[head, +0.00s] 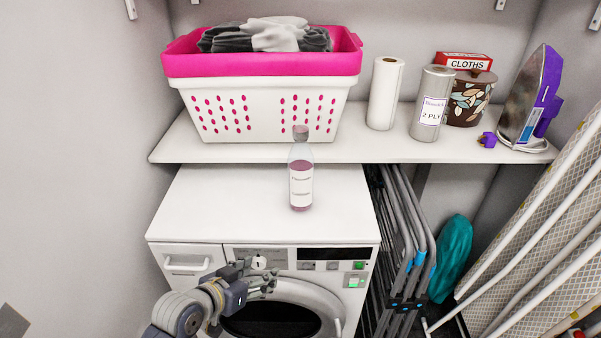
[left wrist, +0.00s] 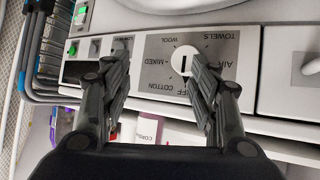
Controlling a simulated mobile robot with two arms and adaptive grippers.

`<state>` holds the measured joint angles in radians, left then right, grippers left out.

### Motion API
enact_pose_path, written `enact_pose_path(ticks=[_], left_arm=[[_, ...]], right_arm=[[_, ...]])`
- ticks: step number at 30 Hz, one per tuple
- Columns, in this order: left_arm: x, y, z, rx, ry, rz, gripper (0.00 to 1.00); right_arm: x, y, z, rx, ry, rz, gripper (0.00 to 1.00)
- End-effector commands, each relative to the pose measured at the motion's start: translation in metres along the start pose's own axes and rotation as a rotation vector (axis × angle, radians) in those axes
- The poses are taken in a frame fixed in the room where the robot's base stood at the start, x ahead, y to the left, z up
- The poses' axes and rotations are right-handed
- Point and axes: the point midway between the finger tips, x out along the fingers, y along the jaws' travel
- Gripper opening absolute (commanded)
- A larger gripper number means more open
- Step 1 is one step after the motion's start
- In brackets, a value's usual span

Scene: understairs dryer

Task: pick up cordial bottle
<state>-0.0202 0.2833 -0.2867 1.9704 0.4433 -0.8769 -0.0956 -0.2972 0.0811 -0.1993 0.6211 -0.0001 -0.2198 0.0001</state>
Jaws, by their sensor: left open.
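The cordial bottle (head: 301,182) stands upright on the white top of the dryer, right of its middle. It is clear, with a grey cap, a white label and pinkish-purple liquid. My left gripper (head: 264,281) is open and empty in front of the dryer's control panel, below and in front of the bottle, apart from it. In the left wrist view the open fingers (left wrist: 158,62) frame the program dial (left wrist: 186,61). A purple and white patch, possibly the bottle, shows low between the fingers, partly hidden. My right gripper is not in view.
A shelf (head: 400,150) behind the dryer holds a pink-rimmed basket (head: 250,65), paper rolls, a pot and an iron (head: 530,95). Folded metal frames (head: 405,240) stand right of the dryer, with an ironing board (head: 540,220) beyond. The dryer top around the bottle is clear.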

Motion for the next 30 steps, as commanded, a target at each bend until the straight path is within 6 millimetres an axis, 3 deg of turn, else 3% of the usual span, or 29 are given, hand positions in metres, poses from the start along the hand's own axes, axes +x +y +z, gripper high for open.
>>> enact_pose_path(ticks=[3,9,15,18,22,30], left_arm=[[-0.017,0.015,-0.06,0.057,0.107,0.053,0.55],[-0.017,0.013,-0.14,0.098,0.286,0.108,0.55],[-0.032,0.008,-0.228,0.132,0.481,0.157,0.55],[-0.04,0.006,-0.255,0.136,0.541,0.17,0.55],[-0.04,0.007,-0.271,0.136,0.57,0.177,0.55],[-0.007,0.014,-0.292,0.134,0.571,0.177,0.55]], right_arm=[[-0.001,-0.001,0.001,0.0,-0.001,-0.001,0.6],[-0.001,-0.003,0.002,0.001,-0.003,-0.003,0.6],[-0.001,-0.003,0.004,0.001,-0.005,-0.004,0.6],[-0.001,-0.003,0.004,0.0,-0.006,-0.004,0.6],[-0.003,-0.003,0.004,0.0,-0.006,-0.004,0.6],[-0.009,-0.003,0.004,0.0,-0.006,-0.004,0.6]])
